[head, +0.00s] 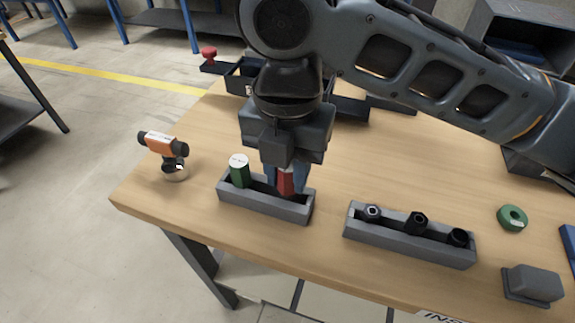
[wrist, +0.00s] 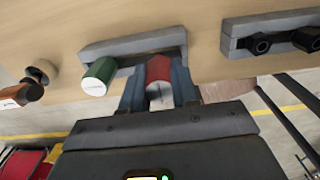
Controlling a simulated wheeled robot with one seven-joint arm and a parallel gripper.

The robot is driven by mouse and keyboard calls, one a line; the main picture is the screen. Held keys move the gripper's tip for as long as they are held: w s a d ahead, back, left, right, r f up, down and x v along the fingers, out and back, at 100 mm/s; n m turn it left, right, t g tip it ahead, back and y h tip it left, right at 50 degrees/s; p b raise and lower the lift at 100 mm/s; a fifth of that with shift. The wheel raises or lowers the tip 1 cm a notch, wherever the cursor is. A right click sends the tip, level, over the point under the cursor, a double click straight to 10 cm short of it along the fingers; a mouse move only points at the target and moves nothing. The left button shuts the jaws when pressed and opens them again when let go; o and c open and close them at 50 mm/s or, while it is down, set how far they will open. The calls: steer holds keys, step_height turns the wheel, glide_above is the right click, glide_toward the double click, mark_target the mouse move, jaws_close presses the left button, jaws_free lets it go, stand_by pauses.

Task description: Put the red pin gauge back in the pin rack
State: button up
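The red pin gauge (head: 285,182) stands upright at the right part of the grey pin rack (head: 262,202) in the head view. It also shows in the wrist view (wrist: 159,70), between the two fingers. My gripper (head: 287,182) is over the right half of the rack, with its fingers on both sides of the red pin and seemingly touching it. In the wrist view my gripper (wrist: 160,88) is closed around the pin. A green pin gauge (head: 239,170) stands in the left part of the same rack. The red pin's lower end is hidden by the rack wall.
A second grey rack (head: 410,240) with several black pieces stands to the right. An orange and black instrument (head: 164,146) is at the table's left edge. A green ring (head: 512,217) and a grey block (head: 532,284) lie at the right. Black bins stand behind my gripper.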

steer(key=o, duration=0.5)
steer(key=shift+o, duration=0.2)
